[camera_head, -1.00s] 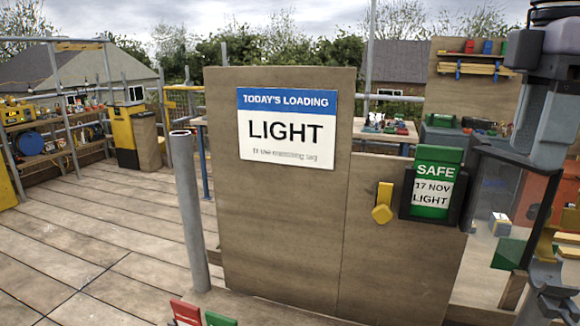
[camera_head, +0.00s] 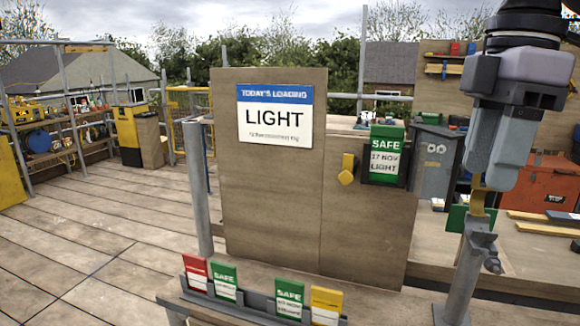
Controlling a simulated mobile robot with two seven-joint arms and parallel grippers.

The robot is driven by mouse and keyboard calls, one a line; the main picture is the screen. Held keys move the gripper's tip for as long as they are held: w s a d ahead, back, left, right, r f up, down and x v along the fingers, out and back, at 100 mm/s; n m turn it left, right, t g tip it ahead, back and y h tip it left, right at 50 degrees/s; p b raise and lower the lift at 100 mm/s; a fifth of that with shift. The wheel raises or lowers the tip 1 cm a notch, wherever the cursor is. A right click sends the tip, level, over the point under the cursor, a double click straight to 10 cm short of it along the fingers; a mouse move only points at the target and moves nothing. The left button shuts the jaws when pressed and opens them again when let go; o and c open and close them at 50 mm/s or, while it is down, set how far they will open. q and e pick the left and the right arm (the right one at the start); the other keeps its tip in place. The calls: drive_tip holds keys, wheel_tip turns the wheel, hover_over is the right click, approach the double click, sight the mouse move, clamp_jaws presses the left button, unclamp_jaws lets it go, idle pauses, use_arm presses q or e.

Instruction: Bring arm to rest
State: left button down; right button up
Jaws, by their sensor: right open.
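My right arm comes down from the top right, and my right gripper (camera_head: 492,168) points downward. It is open, with nothing seen held in it. It hangs above a grey scaffold post with a clamp (camera_head: 478,240); depth between them is hard to judge. A green SAFE tag (camera_head: 385,155) sits in a dark holder on the wooden board (camera_head: 270,200), left of the gripper and apart from it. My left gripper does not show.
A front rack (camera_head: 255,301) holds red, green and yellow tags. An orange box (camera_head: 538,183) stands at the right. The plank floor at left is clear.

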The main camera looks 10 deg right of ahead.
drive_tip(key=w+a+f+n+g+y, duration=0.1)
drive_tip(key=a+f+n+y, duration=0.45)
drive_tip(key=a+y, duration=0.75)
drive_tip(key=w+a+f+n+g+y, duration=0.1)
drive_tip(key=a+f+n+y, duration=0.2)
drive_tip(key=a+f+y, duration=1)
drive_tip(key=w+d+f+m+t+h, duration=0.2)
drive_tip(key=w+f+m+t+h, duration=0.1)
drive_tip(key=f+m+t+h, duration=0.5)
drive_tip(key=w+d+f+m+t+h, duration=0.35)
drive_tip(key=m+t+h, duration=0.25)
drive_tip(key=m+t, duration=0.4)
drive_tip(key=s+d+f+m+g+h, duration=0.1)
drive_tip(key=s+d+f+g+h, duration=0.1)
drive_tip(key=f, duration=0.6)
drive_tip(key=s+d+f+g+h, duration=0.1)
drive_tip(key=s+d+f+h, duration=0.4)
drive_tip(key=s+d+f, duration=0.2)
drive_tip(key=s+d+f+m+g+h, duration=0.1)
drive_tip(key=s+d+f+g+h, duration=0.1)
drive_tip(key=s+f, duration=0.4)
wheel_tip(320, 180, down, 4)
drive_tip(key=shift+s+d+f+m+g+h+p, duration=0.1)
drive_tip(key=shift+s+d+m+g+h+p, duration=0.25)
drive_tip(key=shift+d+h, duration=0.75)
